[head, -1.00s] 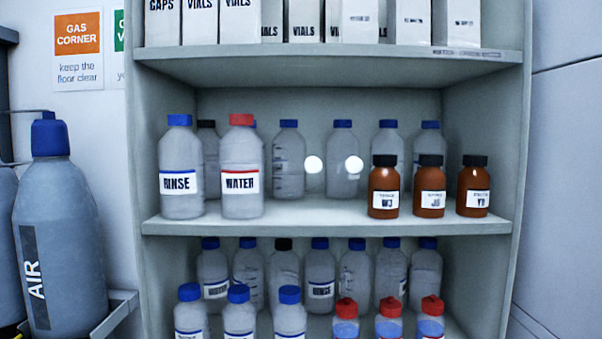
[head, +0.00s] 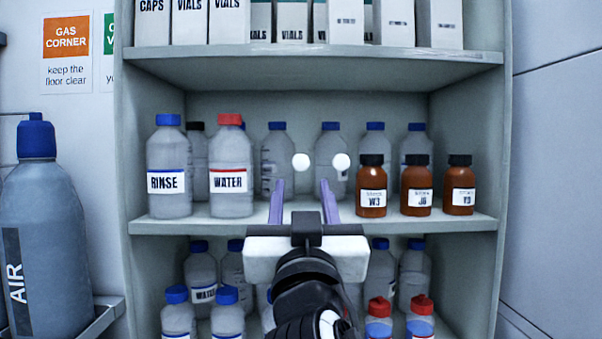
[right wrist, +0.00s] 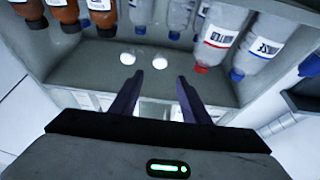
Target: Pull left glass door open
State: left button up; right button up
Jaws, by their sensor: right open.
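The left glass door is so clear that its pane hardly shows. Its round white knob (head: 301,162) sits left of the right door's white knob (head: 341,161), both in front of the shelves. The knobs are close together and the doors look shut. My right gripper (head: 302,192) is open and empty, its two purple fingers pointing at the cabinet just below the left knob, apart from it. In the right wrist view, which is upside down, the left knob (right wrist: 159,63) lies just beyond and between the open fingertips (right wrist: 158,80). My left gripper is out of view.
Behind the glass, the middle shelf (head: 400,224) holds a RINSE bottle (head: 168,165), a WATER bottle (head: 231,165) and brown bottles (head: 371,188). Boxes stand above, more bottles below. A grey AIR cylinder (head: 45,230) stands left of the cabinet.

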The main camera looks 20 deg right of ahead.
aim_at(301, 163)
jog(key=p+x, duration=0.1)
jog(key=x, duration=0.8)
jog(key=shift+w+d+p, duration=0.1)
jog(key=shift+w+p, duration=0.1)
jog(key=shift+p, duration=0.2)
jog(key=shift+f, duration=0.1)
jog(key=shift+c, duration=0.3)
grip_shut()
